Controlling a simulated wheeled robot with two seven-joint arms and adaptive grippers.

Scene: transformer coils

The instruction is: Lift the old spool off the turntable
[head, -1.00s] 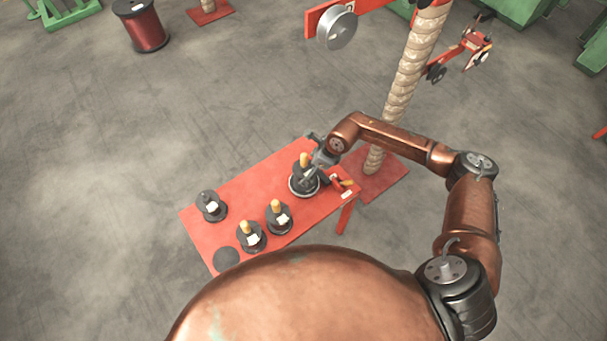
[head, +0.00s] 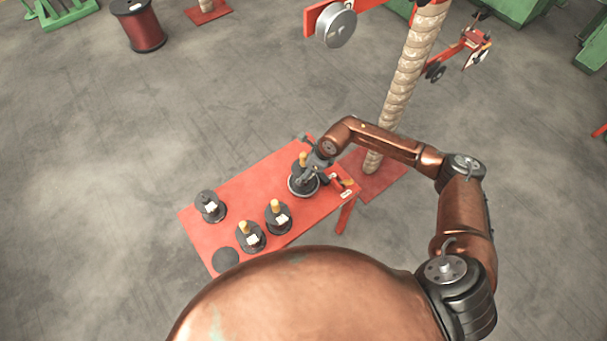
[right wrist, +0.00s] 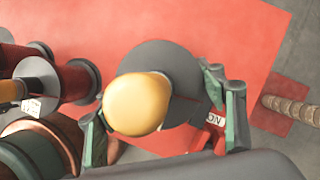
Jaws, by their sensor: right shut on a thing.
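The old spool (head: 299,174) is dark with a yellow-orange top and stands at the turntable (head: 303,191), a round plate with a pale rim near the right end of the red table. My right gripper (head: 309,164) is shut on this spool. In the right wrist view the yellow top (right wrist: 137,104) and dark flange (right wrist: 160,62) of the spool lie between the green-grey fingers (right wrist: 160,112). The gripper hides part of the spool, and I cannot tell whether its base touches the turntable. My left gripper is not in view.
The red table (head: 238,199) also holds a dark spool without an orange top (head: 210,206) and two orange-topped spools (head: 251,237) (head: 279,217). A dark round disc (head: 226,260) lies at the front left corner. A rope-wrapped post (head: 408,80) rises behind the table's right end.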

